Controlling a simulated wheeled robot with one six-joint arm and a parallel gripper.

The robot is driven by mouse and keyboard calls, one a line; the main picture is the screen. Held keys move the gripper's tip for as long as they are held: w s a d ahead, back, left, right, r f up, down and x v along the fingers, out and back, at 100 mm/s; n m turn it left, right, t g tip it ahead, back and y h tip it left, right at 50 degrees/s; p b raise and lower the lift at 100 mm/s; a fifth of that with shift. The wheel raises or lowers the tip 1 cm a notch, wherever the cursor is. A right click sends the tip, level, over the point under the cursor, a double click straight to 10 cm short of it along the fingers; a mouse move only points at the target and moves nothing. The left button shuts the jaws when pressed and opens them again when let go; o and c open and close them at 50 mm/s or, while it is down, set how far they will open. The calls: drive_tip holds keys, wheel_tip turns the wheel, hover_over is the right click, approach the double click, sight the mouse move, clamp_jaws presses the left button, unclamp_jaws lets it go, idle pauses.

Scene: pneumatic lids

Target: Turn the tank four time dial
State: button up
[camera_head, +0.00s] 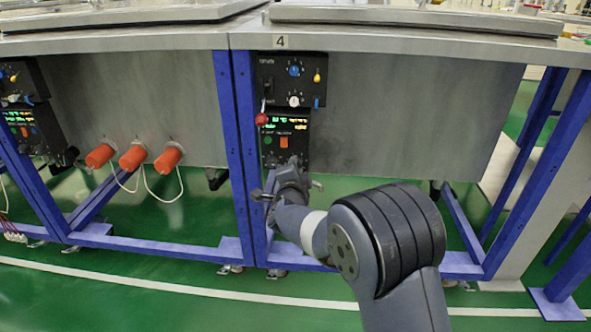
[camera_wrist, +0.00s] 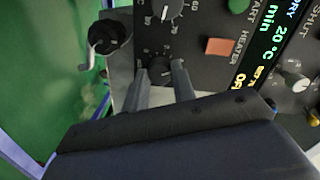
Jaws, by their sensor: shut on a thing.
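The tank four control panel (camera_head: 296,125) hangs under the plate marked 4 (camera_head: 280,42). In the wrist view, a small black dial (camera_wrist: 160,70) with a white scale sits between the fingertips of my gripper (camera_wrist: 161,77), which is shut on it. A second black dial (camera_wrist: 165,9) with a scale is just above it in that picture. I cannot read which of the two is labelled time. In the head view, my gripper (camera_head: 287,175) is at the panel's lower end and hides the dials there.
The panel also carries a lit green display (camera_wrist: 266,52), an orange button (camera_wrist: 219,46) and a green button (camera_wrist: 238,5). A black crank-like handle (camera_wrist: 106,36) stands beside the dials. Blue frame legs (camera_head: 237,140) border the panel. Orange plugs (camera_head: 131,157) stick out at left.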

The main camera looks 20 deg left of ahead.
idle(0.3)
drive_tip(key=o, duration=1)
drive_tip(key=p+v, duration=0.3)
drive_tip(key=v, duration=0.7)
drive_tip(key=shift+s, duration=0.4)
drive_tip(key=shift+w, duration=0.1)
drive_tip(key=b+x, duration=0.3)
drive_tip(key=x, duration=0.7)
drive_tip(key=shift+w, duration=0.35)
